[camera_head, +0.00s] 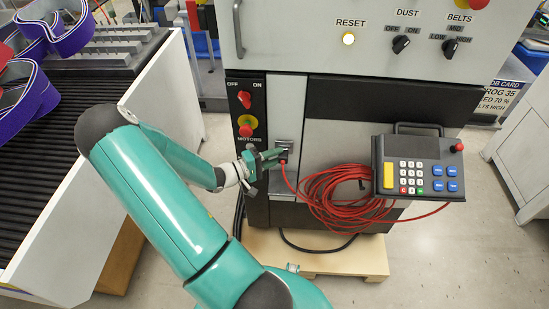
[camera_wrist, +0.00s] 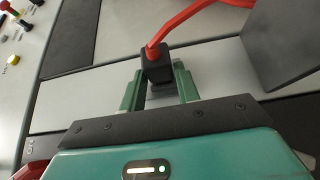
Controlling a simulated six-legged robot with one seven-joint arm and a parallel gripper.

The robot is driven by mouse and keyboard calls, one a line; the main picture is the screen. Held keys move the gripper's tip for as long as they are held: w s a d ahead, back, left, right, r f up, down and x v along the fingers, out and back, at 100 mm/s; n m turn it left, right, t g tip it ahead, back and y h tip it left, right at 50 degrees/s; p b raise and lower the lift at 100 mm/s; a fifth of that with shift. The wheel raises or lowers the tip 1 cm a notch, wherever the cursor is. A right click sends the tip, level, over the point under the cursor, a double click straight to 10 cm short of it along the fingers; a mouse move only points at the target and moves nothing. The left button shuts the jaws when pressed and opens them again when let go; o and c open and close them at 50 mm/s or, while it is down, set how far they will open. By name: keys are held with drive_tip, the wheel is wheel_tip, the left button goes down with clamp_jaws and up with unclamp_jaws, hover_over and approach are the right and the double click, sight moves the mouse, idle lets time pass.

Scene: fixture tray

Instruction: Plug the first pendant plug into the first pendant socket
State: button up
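The first pendant plug (camera_wrist: 157,66) is a black block with a red cable leaving its top in the wrist view. My gripper (camera_wrist: 158,78) has one green finger on each side of it, and both tips appear to touch its sides. In the head view my gripper (camera_head: 279,156) is at the small grey socket plate (camera_head: 285,143) on the machine's front, below the motor switches. The fingers and plug cover the socket opening there. I cannot tell how deep the plug sits in the socket.
A red cable coil (camera_head: 335,200) hangs on the machine front, beside the keypad pendant (camera_head: 415,165). A roller conveyor (camera_head: 60,150) stands left. Red motor knobs (camera_head: 245,100) are just above my gripper. A wooden pallet (camera_head: 345,262) lies under the machine.

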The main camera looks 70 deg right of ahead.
drive_tip(key=o, duration=0.4)
drive_tip(key=v, duration=1.4)
drive_tip(key=shift+s+d, duration=0.1)
